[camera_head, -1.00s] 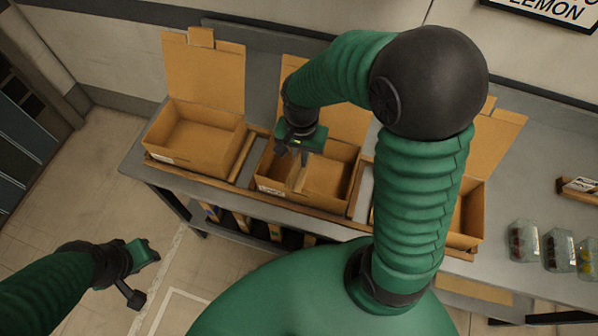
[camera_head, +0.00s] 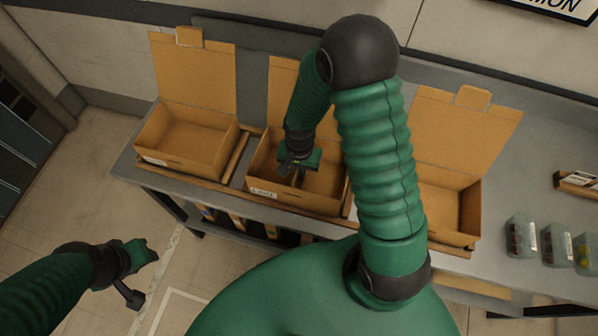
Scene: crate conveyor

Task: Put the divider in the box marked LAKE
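The middle open cardboard box (camera_head: 320,205) stands on the grey table, with a small white label on its front that is too small to read surely. A thin brown upright piece, seemingly the divider (camera_head: 298,179), shows inside it, partly hidden by my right gripper. My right gripper (camera_head: 289,170) points down into this box, at the divider's top. Whether its fingers are shut on the divider cannot be told. My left gripper (camera_head: 150,252) is empty above the floor at the lower left, away from the boxes; its finger opening is unclear.
Another open box (camera_head: 165,162) stands to the left, and one more (camera_head: 440,232) to the right, partly behind my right arm. Clear tubs (camera_head: 522,240) and a small tray (camera_head: 578,186) stand on the table at the right. Raised lids stand behind the boxes.

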